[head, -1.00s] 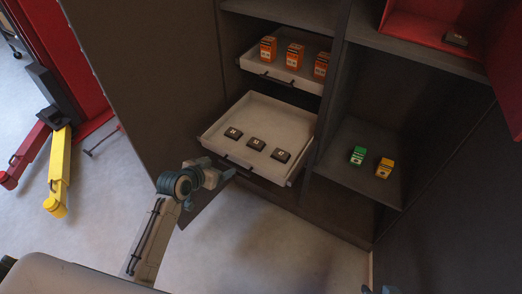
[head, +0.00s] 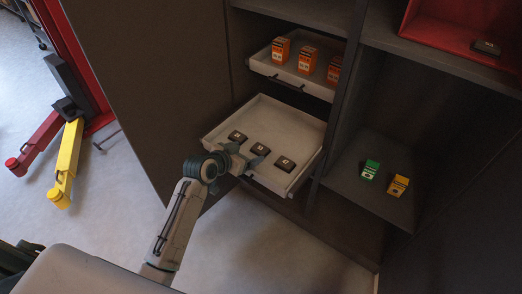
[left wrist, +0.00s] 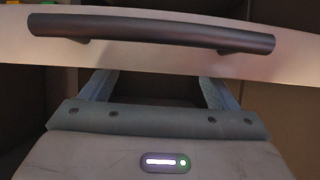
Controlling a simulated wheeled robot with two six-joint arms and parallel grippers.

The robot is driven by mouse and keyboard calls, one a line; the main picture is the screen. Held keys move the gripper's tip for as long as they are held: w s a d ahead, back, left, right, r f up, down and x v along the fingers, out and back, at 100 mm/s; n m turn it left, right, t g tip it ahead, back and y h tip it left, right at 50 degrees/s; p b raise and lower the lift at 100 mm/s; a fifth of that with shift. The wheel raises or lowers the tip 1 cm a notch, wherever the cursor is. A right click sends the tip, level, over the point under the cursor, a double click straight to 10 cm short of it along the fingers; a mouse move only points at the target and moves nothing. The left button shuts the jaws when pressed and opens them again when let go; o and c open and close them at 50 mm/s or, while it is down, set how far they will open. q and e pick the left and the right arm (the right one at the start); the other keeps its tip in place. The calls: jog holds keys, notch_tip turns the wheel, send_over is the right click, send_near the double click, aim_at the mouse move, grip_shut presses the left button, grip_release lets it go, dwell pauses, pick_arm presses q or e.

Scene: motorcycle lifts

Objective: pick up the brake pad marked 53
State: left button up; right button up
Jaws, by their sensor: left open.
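Three small dark brake pads lie in a row in the open lower drawer (head: 290,119): a left one (head: 237,136), a middle one (head: 259,149) and a right one (head: 285,164). Each has a pale mark too small to read, so I cannot tell which is 53. My left gripper (head: 247,158) is open and empty at the drawer's front edge, close to the left and middle pads. In the left wrist view its two fingers (left wrist: 158,92) stand apart below the drawer's dark bar handle (left wrist: 150,31). The pads are hidden there. My right gripper is not in view.
An upper drawer (head: 272,69) with orange boxes (head: 307,60) sits above. A green box (head: 370,170) and a yellow box (head: 398,186) stand on the right shelf. Another dark piece (head: 486,47) lies in a red bin (head: 445,37). A dark cabinet panel (head: 140,90) stands at left.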

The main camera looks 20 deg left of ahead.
aim_at(260, 148)
pick_arm(q)
jog(key=x, duration=0.6)
jog(key=shift+d+b, duration=0.4)
jog(key=shift+r, duration=0.1)
jog(key=c, duration=1.1)
jog(key=shift+c, duration=0.2)
